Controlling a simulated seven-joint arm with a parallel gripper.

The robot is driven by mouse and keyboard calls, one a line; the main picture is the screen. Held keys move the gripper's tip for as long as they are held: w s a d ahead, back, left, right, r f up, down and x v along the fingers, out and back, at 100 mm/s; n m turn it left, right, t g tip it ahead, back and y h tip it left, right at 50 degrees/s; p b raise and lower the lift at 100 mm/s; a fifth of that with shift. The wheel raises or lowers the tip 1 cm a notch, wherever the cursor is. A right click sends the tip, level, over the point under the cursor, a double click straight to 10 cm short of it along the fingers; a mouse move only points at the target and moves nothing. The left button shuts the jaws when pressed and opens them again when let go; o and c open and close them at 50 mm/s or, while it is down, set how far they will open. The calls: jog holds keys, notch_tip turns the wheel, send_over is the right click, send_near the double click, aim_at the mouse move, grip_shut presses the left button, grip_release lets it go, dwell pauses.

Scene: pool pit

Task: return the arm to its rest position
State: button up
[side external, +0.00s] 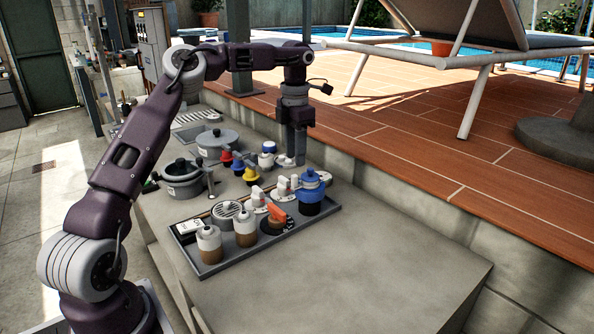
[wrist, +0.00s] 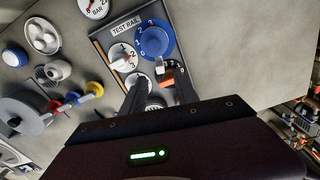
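My gripper (side external: 296,160) hangs fingers-down at the end of my bent arm, over the far part of the grey worktop, behind the dark panel in the side external view. Its fingertips look to be above the worktop; the exact height is hard to tell. In the wrist view the two fingers of the gripper (wrist: 160,98) stand apart, with nothing seen held between them. Beyond them shows the dark panel marked TEST RAIL, with a blue dial (wrist: 153,38), white dials (wrist: 123,57) and an orange lever (wrist: 178,76).
The dark panel (side external: 213,269) carries the blue knob (side external: 312,188), white knobs and brown-based bottles. Grey pots (side external: 183,185) and red, yellow and blue valves (side external: 250,173) stand close left of my gripper. The worktop's front right (side external: 400,245) is bare. A raised tiled deck borders it.

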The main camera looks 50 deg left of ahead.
jog(key=w+d+r+m+t+y, duration=0.2)
jog(key=w+r+m+t, duration=0.15)
jog(key=r, duration=0.45)
jog(key=w+d+r+m+t+y, duration=0.1)
jog(key=w+r+m+t+y, duration=0.2)
jog(key=r, duration=0.5)
jog(key=w+d+r+m+t+y, duration=0.1)
jog(key=w+d+r+m+t, duration=0.2)
jog(key=r, duration=0.5)
jog(key=s+d+r+m+t+h, duration=0.35)
jog(key=d+r+m+t, duration=0.25)
jog(key=d+r+m, duration=0.45)
jog(key=s+d+f+m+g+h, duration=0.1)
jog(key=s+d+f+m+h, duration=0.1)
jog(key=s+d+f+m, duration=0.3)
jog(key=s+d+f+m+g+h, duration=0.1)
jog(key=s+d+m+h, duration=0.15)
jog(key=s+d, duration=0.45)
jog(key=s+a+f+m+g+y, duration=0.1)
jog(key=s+a+f+m+g, duration=0.2)
jog(key=s+f, duration=0.7)
jog(key=s+a+f+m+g+y, duration=0.1)
jog(key=s+a+f+m+g, duration=0.2)
jog(key=s+f, duration=0.8)
jog(key=s+a+g, duration=0.2)
jog(key=s, duration=0.5)
